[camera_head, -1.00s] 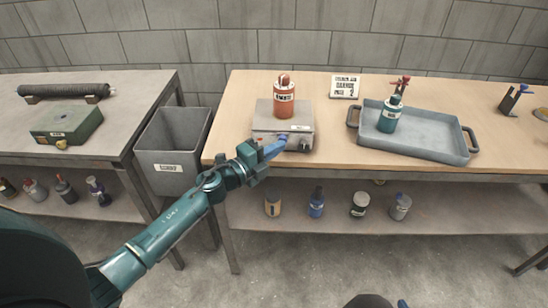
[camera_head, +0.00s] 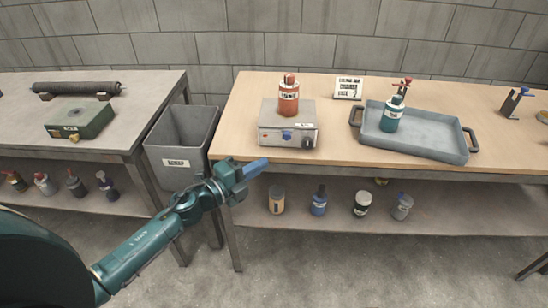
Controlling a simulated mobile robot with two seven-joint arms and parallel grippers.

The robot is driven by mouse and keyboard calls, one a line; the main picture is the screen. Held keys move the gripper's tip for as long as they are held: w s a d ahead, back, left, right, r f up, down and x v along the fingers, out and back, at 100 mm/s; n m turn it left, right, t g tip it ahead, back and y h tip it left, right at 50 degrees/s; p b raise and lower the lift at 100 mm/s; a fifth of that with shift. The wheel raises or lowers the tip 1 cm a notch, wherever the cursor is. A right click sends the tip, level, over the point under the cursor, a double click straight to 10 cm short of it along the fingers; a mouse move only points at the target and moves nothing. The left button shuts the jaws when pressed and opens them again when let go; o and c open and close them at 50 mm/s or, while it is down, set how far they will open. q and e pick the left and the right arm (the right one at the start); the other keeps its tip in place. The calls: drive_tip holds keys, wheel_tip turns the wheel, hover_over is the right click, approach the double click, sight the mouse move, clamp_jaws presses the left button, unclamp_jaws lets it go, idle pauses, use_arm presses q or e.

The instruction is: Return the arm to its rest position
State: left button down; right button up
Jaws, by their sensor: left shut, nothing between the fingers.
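My left arm (camera_head: 150,243) is teal and reaches in from the lower left. Its gripper (camera_head: 256,167) has blue fingers, shut and empty, in front of the wooden table's front edge. An orange bottle (camera_head: 289,97) stands upright on the device. My right gripper does not show.
A grey bin (camera_head: 178,150) stands between the grey table (camera_head: 110,132) and the wooden table (camera_head: 240,115). A blue-grey tray (camera_head: 425,140) holds a teal bottle (camera_head: 392,116). Several small bottles stand on the lower shelves. The floor in front is clear.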

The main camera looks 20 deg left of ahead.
use_arm(q)
drive_tip(key=s+d+f+n+g+y+p, duration=0.1)
drive_tip(key=s+d+f+n+y+p, duration=0.1)
drive_tip(key=s+n, duration=0.5)
drive_tip(key=s+d+f+n+g+y+p, duration=0.1)
drive_tip(key=s+d+f+n+g+p, duration=0.1)
drive_tip(key=s+n, duration=0.5)
drive_tip(key=s+d+f+n+g+y+p, duration=0.2)
drive_tip(key=s+d+f+n, duration=0.1)
drive_tip(key=s+n, duration=0.3)
drive_tip(key=shift+s+d+f+n+y+p, duration=0.3)
drive_tip(key=shift+s+d+n+p, duration=0.15)
drive_tip(key=shift+s, duration=0.8)
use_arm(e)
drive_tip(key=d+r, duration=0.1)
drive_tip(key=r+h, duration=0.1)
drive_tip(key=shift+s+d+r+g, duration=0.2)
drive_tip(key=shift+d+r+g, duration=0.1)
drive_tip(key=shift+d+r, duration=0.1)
